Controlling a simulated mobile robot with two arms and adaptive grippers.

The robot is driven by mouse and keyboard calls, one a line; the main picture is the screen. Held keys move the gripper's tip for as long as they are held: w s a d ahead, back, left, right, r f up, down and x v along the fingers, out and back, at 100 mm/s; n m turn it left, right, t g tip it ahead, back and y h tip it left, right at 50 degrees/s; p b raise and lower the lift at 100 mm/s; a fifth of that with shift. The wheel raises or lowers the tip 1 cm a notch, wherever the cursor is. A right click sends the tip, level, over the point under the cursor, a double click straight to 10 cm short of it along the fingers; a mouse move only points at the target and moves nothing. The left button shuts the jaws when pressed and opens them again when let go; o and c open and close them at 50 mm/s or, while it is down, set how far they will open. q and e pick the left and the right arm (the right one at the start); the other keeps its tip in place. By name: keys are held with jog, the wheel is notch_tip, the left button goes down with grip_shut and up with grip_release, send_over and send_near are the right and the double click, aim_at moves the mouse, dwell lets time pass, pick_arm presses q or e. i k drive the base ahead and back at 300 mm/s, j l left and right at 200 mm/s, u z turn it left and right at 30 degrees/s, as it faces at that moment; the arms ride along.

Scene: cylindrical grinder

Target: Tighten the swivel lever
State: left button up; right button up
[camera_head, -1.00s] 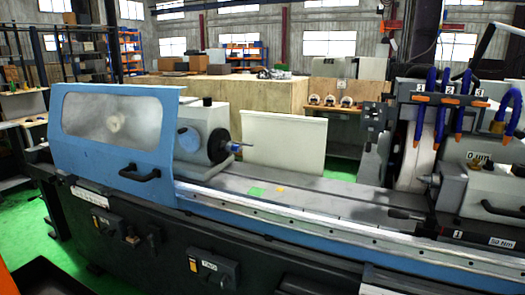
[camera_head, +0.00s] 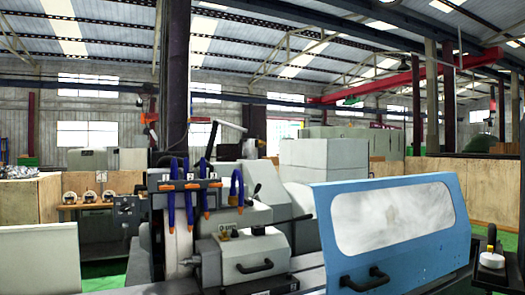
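The cylindrical grinder's grey head unit (camera_head: 240,255) stands at the lower middle. A black lever with a long grip (camera_head: 289,223) sticks out to the right from its top. A small dark lever (camera_head: 256,190) stands up behind it, and a black bar handle (camera_head: 254,267) is on the front. I cannot tell which of these is the swivel lever, or whether it is tight. Neither of my grippers is in view.
A blue guard with a window (camera_head: 393,230) and a black handle (camera_head: 365,281) covers the machine's right side. Blue hoses with orange tips (camera_head: 205,195) hang left of the head. A white panel (camera_head: 40,258) stands at the left. A grey cabinet (camera_head: 325,160) stands behind.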

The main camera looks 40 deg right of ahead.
aim_at(250, 202)
jog(key=z, duration=0.95)
jog(key=i+l+z, duration=0.2)
jog(key=z, duration=0.15)
jog(key=i+l+z, duration=0.15)
jog(key=z, duration=0.2)
jog(key=i+l+z, duration=0.1)
jog(key=i+z, duration=0.15)
jog(key=z, duration=0.15)
